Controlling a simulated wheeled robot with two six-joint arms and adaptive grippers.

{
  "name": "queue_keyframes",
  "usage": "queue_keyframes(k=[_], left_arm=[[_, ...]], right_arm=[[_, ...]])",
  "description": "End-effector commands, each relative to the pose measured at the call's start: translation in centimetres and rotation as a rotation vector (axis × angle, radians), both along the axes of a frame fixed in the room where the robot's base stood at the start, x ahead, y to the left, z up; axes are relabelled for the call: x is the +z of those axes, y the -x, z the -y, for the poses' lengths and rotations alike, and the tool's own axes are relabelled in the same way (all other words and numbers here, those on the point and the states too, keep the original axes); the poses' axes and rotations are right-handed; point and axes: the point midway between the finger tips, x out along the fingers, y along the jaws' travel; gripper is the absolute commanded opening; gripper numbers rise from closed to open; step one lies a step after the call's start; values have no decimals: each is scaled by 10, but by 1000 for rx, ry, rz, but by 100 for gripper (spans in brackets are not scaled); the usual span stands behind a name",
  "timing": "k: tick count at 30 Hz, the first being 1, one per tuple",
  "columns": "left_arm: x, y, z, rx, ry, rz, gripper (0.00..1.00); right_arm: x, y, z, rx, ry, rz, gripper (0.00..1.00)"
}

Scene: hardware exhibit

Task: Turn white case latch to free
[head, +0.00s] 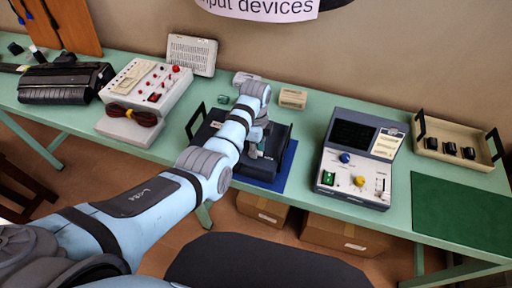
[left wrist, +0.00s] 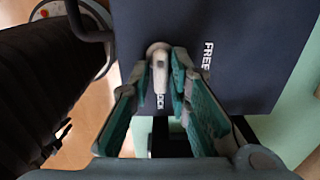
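The dark case (head: 277,139) sits on a blue mat (head: 290,168) on the green table, partly hidden by my left arm in the head view. In the left wrist view its dark blue face (left wrist: 250,55) carries the words FREE, right of the latch, and LOCK, below it. The white latch (left wrist: 158,62) has a round base and a short lever pointing down the picture toward LOCK. My left gripper (left wrist: 161,68) is over the latch, with its teal fingers apart on either side of the lever; contact is not clear. It also shows in the head view (head: 258,148). My right gripper is not in view.
A grey control panel (head: 355,155) with knobs stands right of the case, and a beige tray (head: 455,140) with black knobs is further right. A white device (head: 145,85) with a coiled cable is to the left. A small beige box (head: 292,98) is behind. A green mat (head: 460,213) is bare.

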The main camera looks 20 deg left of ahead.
Motion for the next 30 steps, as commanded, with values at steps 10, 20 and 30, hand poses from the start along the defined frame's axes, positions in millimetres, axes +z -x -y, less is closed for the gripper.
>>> queue_keyframes(k=[10, 20, 30], left_arm=[[0, 0, 0, 6, 0, 0, 0], [2, -1, 0, 115, 0, 0, 0], [2, -5, -1, 396, -1, 0, 0]], right_arm=[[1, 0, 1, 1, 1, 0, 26], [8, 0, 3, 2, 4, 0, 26], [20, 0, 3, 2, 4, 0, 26]])
